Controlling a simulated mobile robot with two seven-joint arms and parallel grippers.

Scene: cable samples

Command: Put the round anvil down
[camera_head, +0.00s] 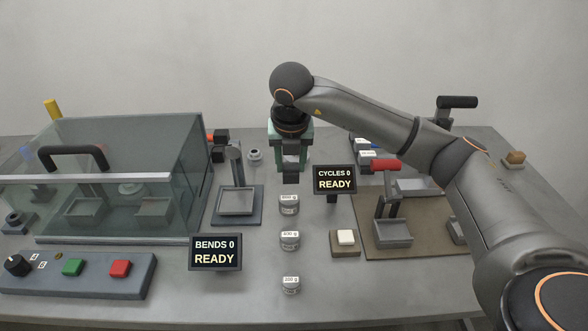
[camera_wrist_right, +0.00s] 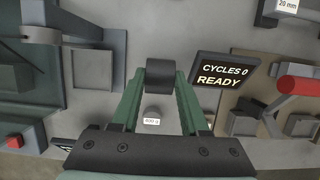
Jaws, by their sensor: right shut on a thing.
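My right gripper (camera_head: 291,152) reaches over the middle of the bench. Its green fingers (camera_wrist_right: 160,95) are shut on the round anvil, a dark grey piece with a rounded end (camera_wrist_right: 160,72). In the head view the anvil (camera_head: 291,162) shows between and below the fingers, pointing down. It appears held above the bench; whether its lower end touches anything is hard to tell. My left gripper is in neither view.
Labelled weights (camera_head: 289,240) stand in a row in front of the gripper. The cycles display (camera_head: 335,180) is close on the right. A fixture with a square plate (camera_head: 236,202) is on the left, beside a glass enclosure (camera_head: 120,170). A red-handled fixture (camera_head: 392,230) stands at right.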

